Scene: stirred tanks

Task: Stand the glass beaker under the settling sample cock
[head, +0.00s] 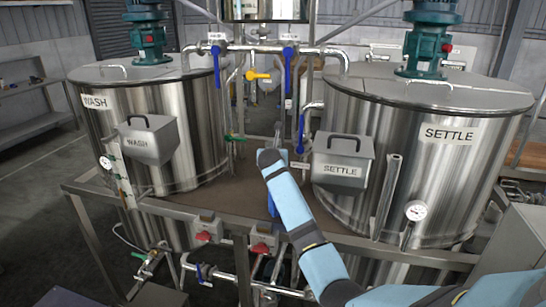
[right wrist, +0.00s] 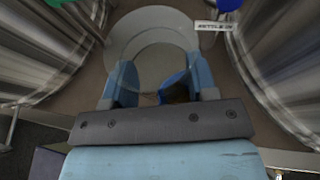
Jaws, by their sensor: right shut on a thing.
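In the right wrist view my right gripper (right wrist: 155,90) has its two blue fingers apart, one each side of the near part of a pale, see-through round vessel, which I take to be the glass beaker (right wrist: 150,45). It is shut on this vessel. A small white label starting with SETTLE (right wrist: 213,26) lies just beyond it to the right, with a blue knob (right wrist: 230,3) above. In the head view my right arm reaches between the two tanks and hides the beaker and fingertips. A blue cock handle (head: 300,135) hangs close to the settle tank (head: 430,150). My left gripper is out of view.
The wash tank (head: 155,120) stands left of the brown deck (head: 235,190); steel pipes with blue, yellow and green handles run between the tanks. A settle box (head: 341,165) juts out right of my arm.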

